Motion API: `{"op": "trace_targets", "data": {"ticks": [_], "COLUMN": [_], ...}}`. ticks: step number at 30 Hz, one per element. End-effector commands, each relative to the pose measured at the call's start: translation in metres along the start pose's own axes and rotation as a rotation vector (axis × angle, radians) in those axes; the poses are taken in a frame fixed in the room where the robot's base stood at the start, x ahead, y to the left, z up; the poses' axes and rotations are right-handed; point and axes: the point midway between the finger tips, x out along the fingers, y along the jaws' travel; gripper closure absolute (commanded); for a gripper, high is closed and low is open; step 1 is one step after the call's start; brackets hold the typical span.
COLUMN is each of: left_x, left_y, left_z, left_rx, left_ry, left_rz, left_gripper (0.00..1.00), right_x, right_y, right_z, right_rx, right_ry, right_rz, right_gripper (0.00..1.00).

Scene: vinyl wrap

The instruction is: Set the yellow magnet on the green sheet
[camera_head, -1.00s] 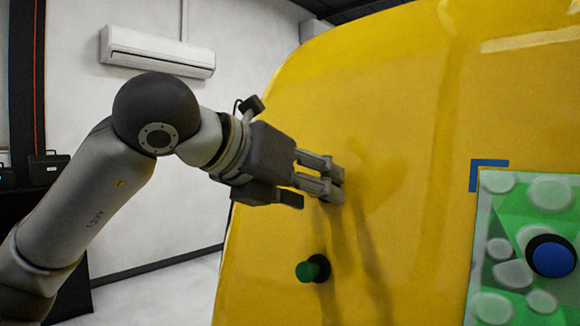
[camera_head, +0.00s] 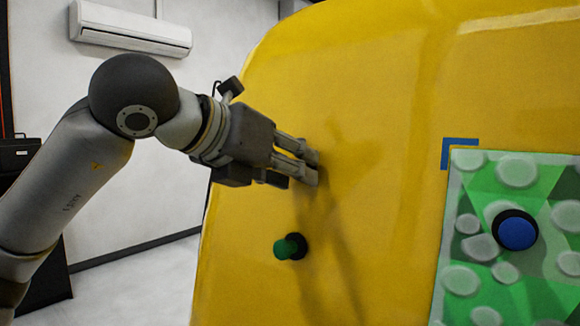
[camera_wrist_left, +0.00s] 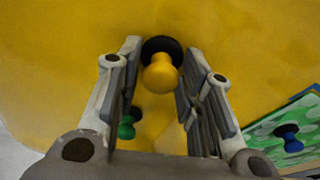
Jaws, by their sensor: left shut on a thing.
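The yellow magnet (camera_wrist_left: 161,72) is a yellow knob on a black round base. In the left wrist view it sits between the fingers of my left gripper (camera_wrist_left: 157,85), its base against the yellow panel. In the head view my left gripper (camera_head: 303,168) reaches to the panel, and its fingers hide the magnet. It is shut on the magnet. The green sheet (camera_head: 488,182), patterned with pale round spots, lies on the panel at the right. It also shows in the left wrist view (camera_wrist_left: 262,133) at the lower right. My right gripper is not in view.
A green magnet (camera_head: 289,247) is on the yellow panel (camera_head: 385,130) below my left gripper. A blue magnet (camera_head: 517,232) sits on the green sheet. A blue corner mark (camera_head: 458,148) borders the sheet's upper left. The panel between gripper and sheet is clear.

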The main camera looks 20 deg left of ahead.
Motion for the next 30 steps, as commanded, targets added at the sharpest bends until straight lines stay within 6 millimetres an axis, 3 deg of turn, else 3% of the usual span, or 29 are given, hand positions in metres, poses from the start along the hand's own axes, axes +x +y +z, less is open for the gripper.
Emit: {"op": "trace_targets", "data": {"ticks": [5,6,30], "left_x": [-0.001,-0.001,-0.011], "left_y": [0.0,0.0,0.0], "left_z": [0.001,0.001,-0.002], "left_rx": [0.0,0.0,0.0], "left_ry": [-0.002,-0.002,-0.002], "left_rz": [0.0,0.0,-0.001], "left_gripper": [0.94,1.0,1.0], "right_x": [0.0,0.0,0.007], "right_y": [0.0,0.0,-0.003], "right_z": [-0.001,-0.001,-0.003], "right_rx": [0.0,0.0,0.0], "right_ry": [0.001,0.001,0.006], "right_rz": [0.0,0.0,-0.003], "right_gripper": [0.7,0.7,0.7]}}
